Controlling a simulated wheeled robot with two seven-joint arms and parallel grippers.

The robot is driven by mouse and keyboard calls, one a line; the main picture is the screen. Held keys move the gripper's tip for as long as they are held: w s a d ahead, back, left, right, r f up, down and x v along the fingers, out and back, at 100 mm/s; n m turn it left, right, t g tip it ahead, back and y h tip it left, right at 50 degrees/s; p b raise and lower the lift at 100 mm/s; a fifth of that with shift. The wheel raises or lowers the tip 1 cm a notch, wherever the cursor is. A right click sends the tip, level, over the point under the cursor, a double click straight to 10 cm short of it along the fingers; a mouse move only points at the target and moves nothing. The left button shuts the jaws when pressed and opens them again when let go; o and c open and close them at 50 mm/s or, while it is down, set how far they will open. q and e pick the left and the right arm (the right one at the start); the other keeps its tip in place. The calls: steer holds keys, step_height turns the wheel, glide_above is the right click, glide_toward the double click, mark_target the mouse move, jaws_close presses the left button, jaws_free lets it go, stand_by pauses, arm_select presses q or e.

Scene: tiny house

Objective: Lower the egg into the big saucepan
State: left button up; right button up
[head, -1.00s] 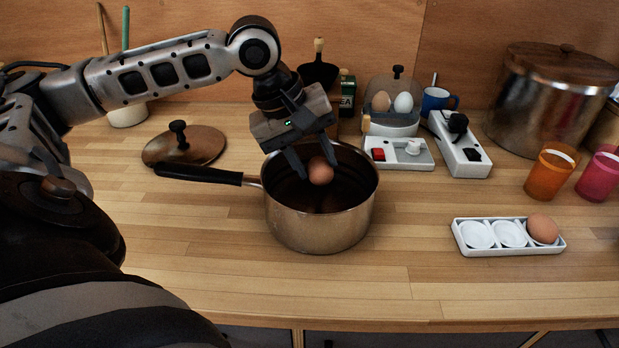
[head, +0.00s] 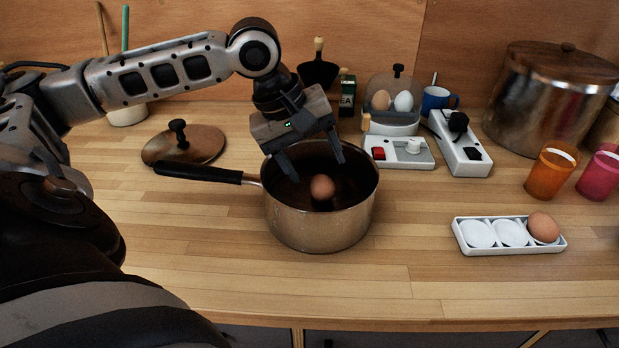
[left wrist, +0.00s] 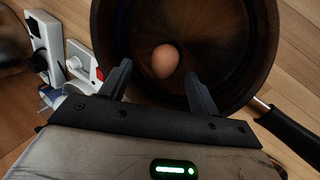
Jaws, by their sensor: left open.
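The big saucepan (head: 318,222) stands on the wooden counter, its black handle pointing left. A brown egg (head: 322,187) is inside the pan, below my left gripper. My left gripper (head: 316,165) is open over the pan's mouth, its fingers spread and apart from the egg. In the left wrist view, the egg (left wrist: 165,61) shows inside the saucepan (left wrist: 262,55), beyond the two spread fingertips (left wrist: 158,78). I cannot tell whether the egg is resting on the pan's bottom. My right gripper is not in view.
A lid (head: 188,146) lies behind the handle. An egg tray (head: 466,243) with one brown egg (head: 543,228) is at the right. The front counter is clear.

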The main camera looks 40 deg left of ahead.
arm_select(q)
steer(key=p+v, duration=0.2)
steer(key=v, duration=1.4)
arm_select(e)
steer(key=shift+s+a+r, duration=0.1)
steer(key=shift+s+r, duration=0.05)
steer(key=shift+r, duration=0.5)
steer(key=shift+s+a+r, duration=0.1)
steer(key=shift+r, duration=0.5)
arm_select(q)
steer(key=shift+a+f, duration=0.1)
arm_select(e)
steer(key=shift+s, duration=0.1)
